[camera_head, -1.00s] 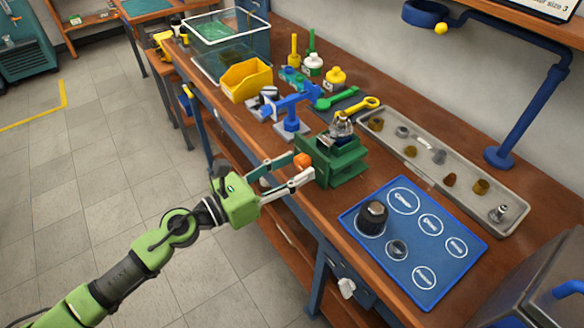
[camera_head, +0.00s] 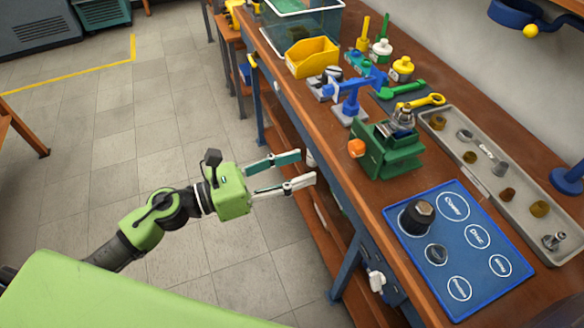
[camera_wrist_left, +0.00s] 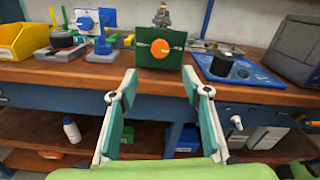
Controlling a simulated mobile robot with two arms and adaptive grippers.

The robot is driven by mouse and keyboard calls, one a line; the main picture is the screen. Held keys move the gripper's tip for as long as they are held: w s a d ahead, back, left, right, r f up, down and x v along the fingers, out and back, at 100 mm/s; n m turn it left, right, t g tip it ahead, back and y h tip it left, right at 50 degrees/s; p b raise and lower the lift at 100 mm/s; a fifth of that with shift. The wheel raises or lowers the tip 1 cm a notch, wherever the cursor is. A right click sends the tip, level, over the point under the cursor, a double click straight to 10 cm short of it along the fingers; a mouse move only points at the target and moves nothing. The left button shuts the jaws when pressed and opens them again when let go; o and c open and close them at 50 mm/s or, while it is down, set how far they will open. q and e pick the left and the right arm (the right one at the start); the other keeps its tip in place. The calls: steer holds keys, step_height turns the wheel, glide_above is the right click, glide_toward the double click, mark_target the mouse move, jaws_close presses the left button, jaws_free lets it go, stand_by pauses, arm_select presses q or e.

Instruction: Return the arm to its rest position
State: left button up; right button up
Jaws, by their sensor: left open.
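My left gripper (camera_head: 307,168) is open and empty in the head view, out in front of the bench's front edge. Its two fingers stand apart in the left wrist view (camera_wrist_left: 160,90), with nothing between them. The green vise (camera_head: 390,152) with its orange knob (camera_head: 356,148) stands on the bench beyond the fingertips, clear of them. A metal regulator part (camera_head: 403,118) sits in the top of the vise. The vise also shows in the left wrist view (camera_wrist_left: 148,62), straight ahead.
The wooden bench (camera_head: 340,200) has a lower shelf with bottles and bins. A blue mat (camera_head: 470,255) holds dark parts, and a grey tray (camera_head: 480,130) holds several small fittings. A yellow bin (camera_head: 312,58) stands farther back. The floor (camera_head: 80,130) left of the bench is open.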

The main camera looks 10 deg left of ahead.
arm_select(q)
steer(key=shift+s+a, duration=0.15)
steer(key=shift+a, duration=0.05)
stand_by(0.5)
